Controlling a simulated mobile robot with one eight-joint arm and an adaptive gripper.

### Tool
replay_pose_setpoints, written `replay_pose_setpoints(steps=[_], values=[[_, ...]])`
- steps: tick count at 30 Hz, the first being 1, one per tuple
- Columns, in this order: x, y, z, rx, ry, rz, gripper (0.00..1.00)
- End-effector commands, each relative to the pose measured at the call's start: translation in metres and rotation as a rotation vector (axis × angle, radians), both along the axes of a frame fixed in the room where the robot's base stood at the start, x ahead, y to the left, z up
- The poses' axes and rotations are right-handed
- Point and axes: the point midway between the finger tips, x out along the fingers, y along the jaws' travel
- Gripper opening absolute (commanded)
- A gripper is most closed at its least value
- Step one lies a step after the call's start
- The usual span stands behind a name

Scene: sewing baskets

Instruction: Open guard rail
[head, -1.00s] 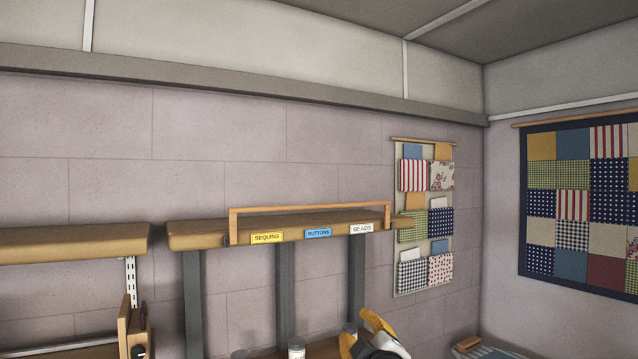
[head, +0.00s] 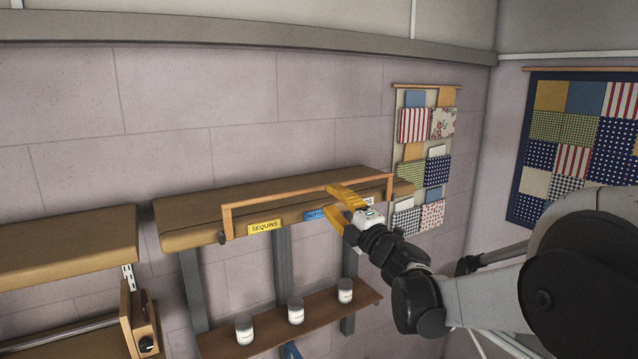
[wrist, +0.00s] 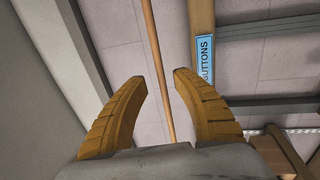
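The guard rail is a thin wooden bar (head: 290,193) on upright end posts along the front of the upper brown shelf (head: 190,222). It stands raised above the shelf edge. My gripper (head: 335,200) has yellow fingers and is at the right half of the rail, in front of the shelf. In the wrist view my gripper (wrist: 160,80) is open, and the rail (wrist: 158,70) runs through the view between its fingertips. I cannot tell whether the fingers touch the rail. The BUTTONS label (wrist: 205,60) is right of the fingers there. My gripper partly hides the labels in the head view.
Yellow SEQUINS (head: 265,227) and blue BUTTONS (head: 315,215) labels sit on the shelf front. A lower shelf (head: 270,337) holds white jars (head: 296,310). A fabric pocket hanger (head: 428,150) hangs right of the shelf. Another brown shelf (head: 60,245) is at left.

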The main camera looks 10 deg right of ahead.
Motion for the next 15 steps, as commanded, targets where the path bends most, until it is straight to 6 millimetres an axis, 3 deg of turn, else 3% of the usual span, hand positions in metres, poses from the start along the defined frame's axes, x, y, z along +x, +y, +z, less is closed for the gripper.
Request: replay_pose_setpoints(steps=[7,15], values=[[0.04,0.014,0.011,0.001,0.0,0.001,0.34],[0.054,0.017,0.012,0.001,0.0,-0.001,0.34]])
